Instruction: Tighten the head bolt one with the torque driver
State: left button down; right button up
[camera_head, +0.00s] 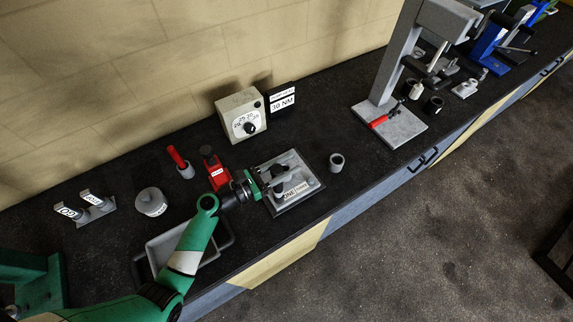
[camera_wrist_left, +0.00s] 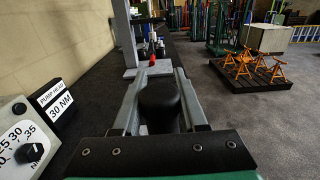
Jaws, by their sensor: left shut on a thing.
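The pump head block (camera_head: 312,181) is a grey plate on a dark base on the bench, with a label reading ONE on its near side. My left gripper (camera_head: 272,179) is over this plate and shut on a black rounded handle (camera_head: 279,170), which I take to be the torque driver. In the left wrist view the black handle (camera_wrist_left: 160,100) sits between the two grey fingers. The driver's lower end and the head bolt are hidden, so I cannot tell whether they touch. My right gripper is not in view.
A dial box (camera_head: 236,113) and a 30 NM pump head sign (camera_head: 282,98) stand behind the plate. A grey press (camera_head: 393,75) stands further right.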

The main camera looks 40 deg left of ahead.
pick_arm(q)
jog(key=shift+f+b, duration=0.3)
dwell(0.9)
jog(key=shift+f, duration=0.2)
dwell(0.9)
dwell(0.7)
notch_tip(320, 180, up, 5)
jog(key=p, duration=0.5)
jog(key=shift+r+p, duration=0.15)
jog(key=shift+p, duration=0.15)
